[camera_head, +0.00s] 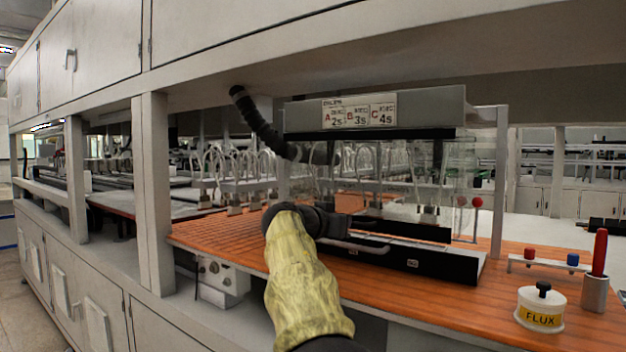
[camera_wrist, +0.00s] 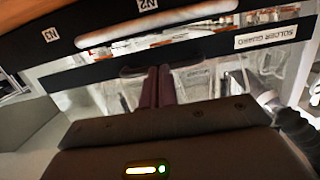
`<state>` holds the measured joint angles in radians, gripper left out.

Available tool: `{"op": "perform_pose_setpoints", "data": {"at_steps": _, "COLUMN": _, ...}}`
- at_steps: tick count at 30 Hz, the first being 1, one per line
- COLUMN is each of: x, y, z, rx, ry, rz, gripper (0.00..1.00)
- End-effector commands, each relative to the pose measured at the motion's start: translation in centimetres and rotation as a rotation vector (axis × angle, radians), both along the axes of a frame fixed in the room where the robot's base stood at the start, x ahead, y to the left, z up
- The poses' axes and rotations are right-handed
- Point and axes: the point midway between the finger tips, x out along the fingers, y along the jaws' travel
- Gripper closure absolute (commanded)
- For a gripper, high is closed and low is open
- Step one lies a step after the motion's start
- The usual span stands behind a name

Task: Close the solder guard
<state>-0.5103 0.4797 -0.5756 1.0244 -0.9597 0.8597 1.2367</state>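The solder guard is a clear panel with a black lower bar (camera_head: 405,230) under a grey hood (camera_head: 470,105) in the head view. Its bar sits low, just above and behind a black base front (camera_head: 440,267). In the wrist view the bar carries the label SOLDER GUARD (camera_wrist: 265,37), upside down. My gripper (camera_wrist: 157,72) has its two dark red fingers side by side with almost no gap and nothing visible between them. Their tips are at the guard's bar; whether they touch it is unclear. In the head view my wrist hides the bar's left end.
A pale handle (camera_wrist: 158,27) runs along the base front, labelled N2 and N3. A flux jar (camera_head: 540,310), a red-handled tool in a holder (camera_head: 595,292) and a small rack with red and blue knobs (camera_head: 550,266) stand at right. A black hose (camera_head: 262,125) hangs left of the hood.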

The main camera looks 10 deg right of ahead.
Motion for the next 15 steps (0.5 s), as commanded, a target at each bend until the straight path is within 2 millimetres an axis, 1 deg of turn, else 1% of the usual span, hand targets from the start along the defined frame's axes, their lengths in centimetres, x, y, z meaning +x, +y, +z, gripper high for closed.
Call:
{"op": "perform_pose_setpoints", "data": {"at_steps": 2, "x": -0.3, "y": 0.2, "z": 0.2, "rx": -0.002, "ry": -0.006, "rz": -0.002, "gripper": 1.0}}
{"op": "perform_pose_setpoints", "data": {"at_steps": 5, "x": -1.0, "y": 1.2, "z": 0.3, "rx": -0.001, "ry": -0.005, "rz": -0.001, "gripper": 1.0}}
{"op": "perform_pose_setpoints", "data": {"at_steps": 8, "x": -1.9, "y": 2.9, "z": 0.5, "rx": 0.001, "ry": -0.005, "rz": 0.006, "gripper": 1.0}}
{"op": "perform_pose_setpoints", "data": {"at_steps": 12, "x": -3.8, "y": 5.3, "z": 1.2, "rx": 0.002, "ry": -0.003, "rz": 0.014, "gripper": 1.0}}
{"op": "perform_pose_setpoints", "data": {"at_steps": 15, "x": -5.2, "y": 6.3, "z": 1.6, "rx": 0.003, "ry": -0.003, "rz": 0.009, "gripper": 1.0}}
